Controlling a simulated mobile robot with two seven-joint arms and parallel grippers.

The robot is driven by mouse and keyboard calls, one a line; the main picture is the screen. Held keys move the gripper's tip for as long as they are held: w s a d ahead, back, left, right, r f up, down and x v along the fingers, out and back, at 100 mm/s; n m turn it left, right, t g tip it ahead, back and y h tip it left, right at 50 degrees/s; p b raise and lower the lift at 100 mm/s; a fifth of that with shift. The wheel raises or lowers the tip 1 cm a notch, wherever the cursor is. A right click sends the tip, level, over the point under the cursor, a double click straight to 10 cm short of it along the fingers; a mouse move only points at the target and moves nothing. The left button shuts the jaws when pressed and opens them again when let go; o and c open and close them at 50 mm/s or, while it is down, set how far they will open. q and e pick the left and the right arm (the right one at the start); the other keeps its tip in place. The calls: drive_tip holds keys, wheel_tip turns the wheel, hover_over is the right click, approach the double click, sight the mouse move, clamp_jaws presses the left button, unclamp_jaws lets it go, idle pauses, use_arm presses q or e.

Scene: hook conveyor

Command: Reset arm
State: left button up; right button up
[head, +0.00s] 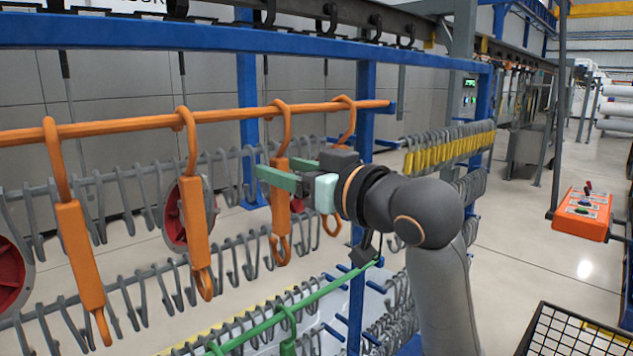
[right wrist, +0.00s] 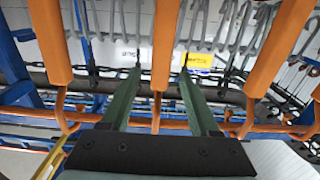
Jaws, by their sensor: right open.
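My right gripper (head: 274,169) has green fingers and is open in the middle of the head view, at the third orange hook (head: 281,212) from the left. One finger crosses in front of the hook's upper shank. In the right wrist view the gripper (right wrist: 160,75) has its fingers on either side of an orange hook shank (right wrist: 166,40), with gaps on both sides. The hook hangs by its top loop from the orange rail (head: 125,124). I cannot tell how deep the shank sits between the fingers. My left gripper is not in view.
Orange hooks (head: 80,255) and (head: 196,228) hang to the left on the same rail. Grey hook rows and a blue frame (head: 247,110) stand behind. A green bar (head: 325,291) runs below my right arm. An orange control box (head: 582,214) hangs at right above a black mesh basket (head: 575,335).

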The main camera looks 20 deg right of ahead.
drive_tip(key=v, duration=0.8)
wheel_tip(320, 180, down, 29)
drive_tip(key=m+g+h, duration=0.2)
drive_tip(key=g+h, duration=0.1)
drive_tip(key=g, duration=0.3)
drive_tip(key=s+d+f+g+h, duration=0.25)
drive_tip(key=s+f+g, duration=0.45)
drive_tip(key=s+f, duration=1.4)
drive_tip(key=w+a+f+t+y+p, duration=0.1)
drive_tip(key=w+a+f+t+p, duration=0.3)
drive_tip(key=f, duration=0.4)
drive_tip(key=shift+w+a+t+y, duration=0.2)
drive_tip(key=shift+a+t+y, duration=0.15)
drive_tip(key=shift+t, duration=0.25)
